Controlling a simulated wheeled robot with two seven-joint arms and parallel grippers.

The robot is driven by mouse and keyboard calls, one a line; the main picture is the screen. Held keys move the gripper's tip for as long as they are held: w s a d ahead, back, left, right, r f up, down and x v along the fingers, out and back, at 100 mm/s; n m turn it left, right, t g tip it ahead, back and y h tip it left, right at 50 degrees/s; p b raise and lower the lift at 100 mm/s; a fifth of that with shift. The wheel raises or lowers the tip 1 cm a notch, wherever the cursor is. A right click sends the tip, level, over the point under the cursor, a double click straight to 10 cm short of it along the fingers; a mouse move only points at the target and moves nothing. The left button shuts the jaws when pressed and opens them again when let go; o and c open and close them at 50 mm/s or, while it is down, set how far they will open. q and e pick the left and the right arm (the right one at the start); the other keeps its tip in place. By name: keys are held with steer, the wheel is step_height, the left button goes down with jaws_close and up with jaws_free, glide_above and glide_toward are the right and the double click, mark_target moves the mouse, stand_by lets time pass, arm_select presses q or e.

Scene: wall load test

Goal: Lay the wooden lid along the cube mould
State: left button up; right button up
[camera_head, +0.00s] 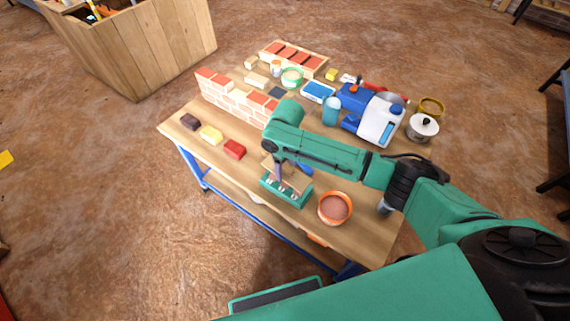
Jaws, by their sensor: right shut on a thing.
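The green cube mould (295,200) sits near the front edge of the wooden table. The tan wooden lid (297,181) is just above the mould's top or on it; I cannot tell if they touch. My right gripper (279,178) reaches down over the mould from the right and is shut on the lid. The arm and gripper hide part of the lid and the back of the mould. My left gripper is not in view.
An orange bucket (335,208) of reddish material stands close right of the mould. A small brick wall (233,102) stands behind, with a red block (234,149) and two others before it.

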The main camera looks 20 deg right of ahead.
mark_target(286, 174)
steer(key=shift+s+d+f+b, duration=0.15)
steer(key=shift+s+f+b, duration=0.05)
steer(key=shift+f+b, duration=0.85)
steer(key=shift+w+f+b, duration=0.2)
steer(key=shift+f+b, duration=0.7)
steer(key=shift+b, duration=0.15)
steer(key=shift+f, duration=0.2)
steer(key=shift+s+f, duration=0.1)
steer(key=shift+f, duration=0.4)
arm_select(q)
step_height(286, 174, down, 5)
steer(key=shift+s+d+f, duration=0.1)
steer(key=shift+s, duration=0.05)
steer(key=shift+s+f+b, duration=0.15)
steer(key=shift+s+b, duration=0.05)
steer(key=shift+b, duration=0.1)
arm_select(e)
steer(key=shift+f, duration=0.5)
steer(key=o, duration=1.3)
steer(key=shift+o, duration=0.2)
step_height(286, 174, up, 14)
steer(key=shift+r+p, duration=0.25)
steer(key=shift+p, duration=0.55)
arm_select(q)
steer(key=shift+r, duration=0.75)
